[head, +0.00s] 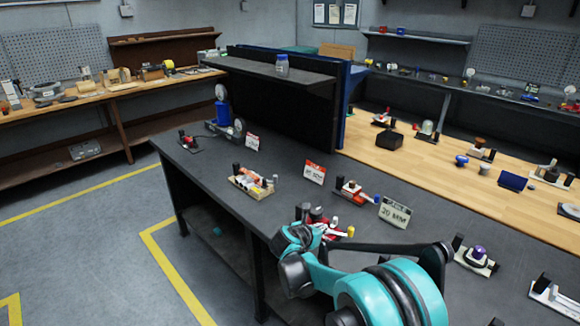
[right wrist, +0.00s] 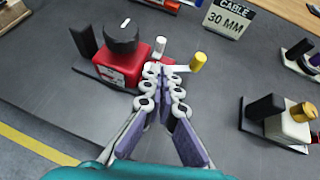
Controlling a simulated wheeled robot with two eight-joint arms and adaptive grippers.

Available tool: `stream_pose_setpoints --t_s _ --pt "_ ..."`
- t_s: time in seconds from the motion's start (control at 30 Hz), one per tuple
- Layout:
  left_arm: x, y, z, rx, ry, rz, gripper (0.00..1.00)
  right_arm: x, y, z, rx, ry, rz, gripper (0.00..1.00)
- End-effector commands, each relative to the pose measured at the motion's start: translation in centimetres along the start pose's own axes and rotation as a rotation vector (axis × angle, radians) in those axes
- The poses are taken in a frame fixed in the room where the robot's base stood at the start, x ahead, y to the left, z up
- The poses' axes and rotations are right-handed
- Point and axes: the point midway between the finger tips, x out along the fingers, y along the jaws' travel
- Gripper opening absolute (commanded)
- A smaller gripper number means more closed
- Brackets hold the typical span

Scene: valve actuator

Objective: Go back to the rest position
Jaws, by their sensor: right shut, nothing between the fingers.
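My right arm and gripper (head: 300,238) reach over the dark workbench in the head view, with the fingers mostly hidden behind the teal wrist. In the right wrist view my right gripper (right wrist: 165,72) is shut and empty. Its fingertips are right beside a red valve actuator (right wrist: 122,66) with a black round knob on top. A lever with a yellow end (right wrist: 198,61) sticks out just right of the fingertips; I cannot tell whether they touch. In the head view the red actuator (head: 318,218) is partly hidden by my wrist. My left gripper is not in view.
The dark workbench (head: 222,172) carries several small devices and sign plates, including a cable sign (head: 394,212). Another device (right wrist: 290,122) stands right of the gripper in the right wrist view. A dark shelf (head: 280,72) rises behind. Open floor (head: 90,235) lies left.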

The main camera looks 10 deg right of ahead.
Motion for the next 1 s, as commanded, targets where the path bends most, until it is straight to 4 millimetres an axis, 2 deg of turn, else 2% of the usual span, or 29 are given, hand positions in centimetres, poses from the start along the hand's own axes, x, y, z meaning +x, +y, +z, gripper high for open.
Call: stream_pose_setpoints --t_s 0.17,0.33,0.47,0.67,0.8,1.0 --pt "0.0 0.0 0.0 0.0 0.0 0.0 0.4 -2.4 -2.7 0.8 0.228 0.064 0.005 0.0" --pt "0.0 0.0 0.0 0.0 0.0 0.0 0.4 -7.5 -7.7 0.9 0.695 0.197 -0.012 0.0" --pt "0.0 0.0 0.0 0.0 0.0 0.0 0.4 -11.6 -11.4 -0.3 1.077 0.303 -0.058 0.0" --pt "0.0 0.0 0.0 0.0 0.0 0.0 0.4 -17.8 -16.4 -3.8 1.66 0.458 -0.184 0.0" --pt "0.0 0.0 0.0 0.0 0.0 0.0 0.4 -21.6 -19.0 -7.0 2.042 0.557 -0.313 0.0" --pt "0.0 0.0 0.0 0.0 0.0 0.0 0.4 -24.8 -20.9 -10.7 2.415 0.647 -0.484 0.0"
